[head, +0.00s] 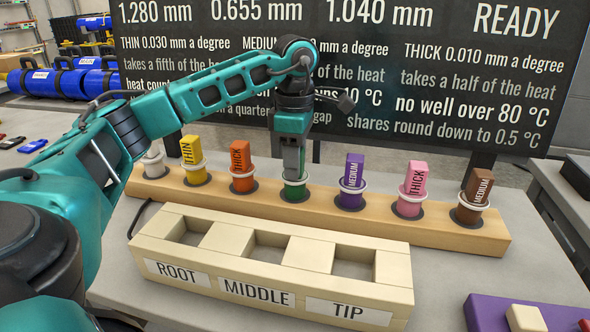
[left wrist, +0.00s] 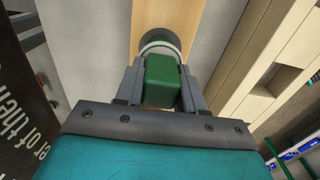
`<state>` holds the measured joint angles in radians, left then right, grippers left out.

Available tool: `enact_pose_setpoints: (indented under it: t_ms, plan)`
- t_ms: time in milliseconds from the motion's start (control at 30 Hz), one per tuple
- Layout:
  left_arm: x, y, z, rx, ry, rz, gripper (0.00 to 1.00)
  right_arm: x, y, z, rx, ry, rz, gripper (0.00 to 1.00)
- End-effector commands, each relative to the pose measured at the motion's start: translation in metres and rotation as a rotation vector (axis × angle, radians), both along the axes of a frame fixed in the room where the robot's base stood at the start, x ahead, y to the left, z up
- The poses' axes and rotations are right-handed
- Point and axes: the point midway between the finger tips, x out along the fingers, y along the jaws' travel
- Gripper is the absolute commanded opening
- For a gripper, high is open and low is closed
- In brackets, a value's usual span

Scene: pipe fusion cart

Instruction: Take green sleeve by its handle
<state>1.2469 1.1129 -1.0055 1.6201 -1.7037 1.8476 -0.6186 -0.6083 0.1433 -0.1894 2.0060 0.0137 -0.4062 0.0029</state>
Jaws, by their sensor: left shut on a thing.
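The green sleeve (head: 294,188) stands in the middle of the wooden rack (head: 330,214), with a white ring round its lower part. My left gripper (head: 293,170) comes down on it from above and is shut on its upright green handle. In the left wrist view the green handle (left wrist: 162,82) sits between the two grey fingers, with the white ring and the dark round seat beyond it. The gripper hides any label on the handle. The sleeve appears still seated in the rack. My right gripper is not in view.
Orange THICK (head: 241,166) and purple MEDIUM (head: 352,182) sleeves flank the green one; yellow, pink and brown ones stand farther along. In front is a cream block (head: 208,238) with three open wells, labelled ROOT, MIDDLE and TIP. A black board (head: 450,75) stands behind.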

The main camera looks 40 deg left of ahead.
Motion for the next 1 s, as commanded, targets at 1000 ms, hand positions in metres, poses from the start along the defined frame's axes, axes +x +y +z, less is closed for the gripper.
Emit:
enact_pose_setpoints:
  t_ms: [1000]
  plan:
    - [0.000,0.000,0.179,0.001,-0.003,0.001,0.06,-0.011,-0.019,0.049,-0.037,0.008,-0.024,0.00]
